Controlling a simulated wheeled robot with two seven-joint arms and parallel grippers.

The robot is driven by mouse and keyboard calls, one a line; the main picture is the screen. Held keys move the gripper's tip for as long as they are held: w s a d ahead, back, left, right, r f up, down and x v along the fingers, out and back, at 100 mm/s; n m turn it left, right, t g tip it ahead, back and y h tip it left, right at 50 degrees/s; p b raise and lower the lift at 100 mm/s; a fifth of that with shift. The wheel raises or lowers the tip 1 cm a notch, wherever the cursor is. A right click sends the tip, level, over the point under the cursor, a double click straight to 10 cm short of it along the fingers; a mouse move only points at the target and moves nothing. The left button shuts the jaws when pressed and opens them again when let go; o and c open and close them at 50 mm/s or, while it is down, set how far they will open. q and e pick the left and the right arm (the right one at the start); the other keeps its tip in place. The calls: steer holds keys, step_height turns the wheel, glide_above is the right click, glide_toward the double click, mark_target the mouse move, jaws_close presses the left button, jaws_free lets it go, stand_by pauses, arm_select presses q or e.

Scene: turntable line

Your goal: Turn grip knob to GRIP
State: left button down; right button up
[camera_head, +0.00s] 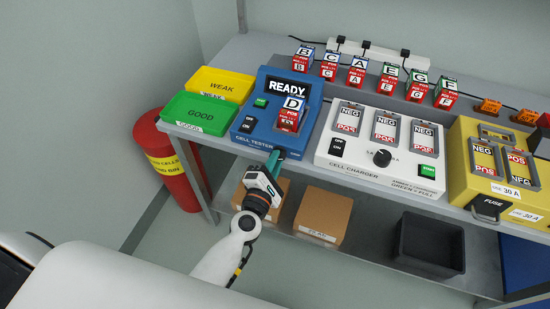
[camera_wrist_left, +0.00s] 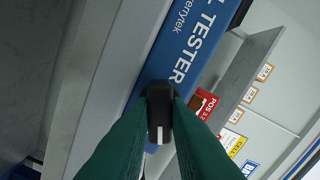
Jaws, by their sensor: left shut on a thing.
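The blue cell tester (camera_head: 262,127) stands on the bench, its display reading READY and a cell marked D (camera_head: 291,115) in its bay. In the left wrist view a black knob (camera_wrist_left: 158,105) with a white pointer line is on the tester's blue front, beside the word TESTER. My left gripper (camera_head: 273,158) reaches the tester's front edge from below. Its green fingers (camera_wrist_left: 157,118) are shut on the knob, one on each side. The pointer line faces the bottom of the wrist view. The knob's position labels cannot be read, and the knob is hidden in the head view.
A white cell charger (camera_head: 350,160) and a yellow unit (camera_head: 470,190) stand to the right. Green GOOD (camera_head: 200,112) and yellow WEAK (camera_head: 220,84) trays are at the left. A red bin (camera_head: 165,165) stands beside the bench. Boxes (camera_head: 322,215) sit on the lower shelf.

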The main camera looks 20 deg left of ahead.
arm_select(q)
steer(key=m+p, duration=0.2)
steer(key=m, duration=0.3)
stand_by(0.5)
steer(key=c, duration=1.4)
jaws_free()
steer(key=shift+f, duration=0.1)
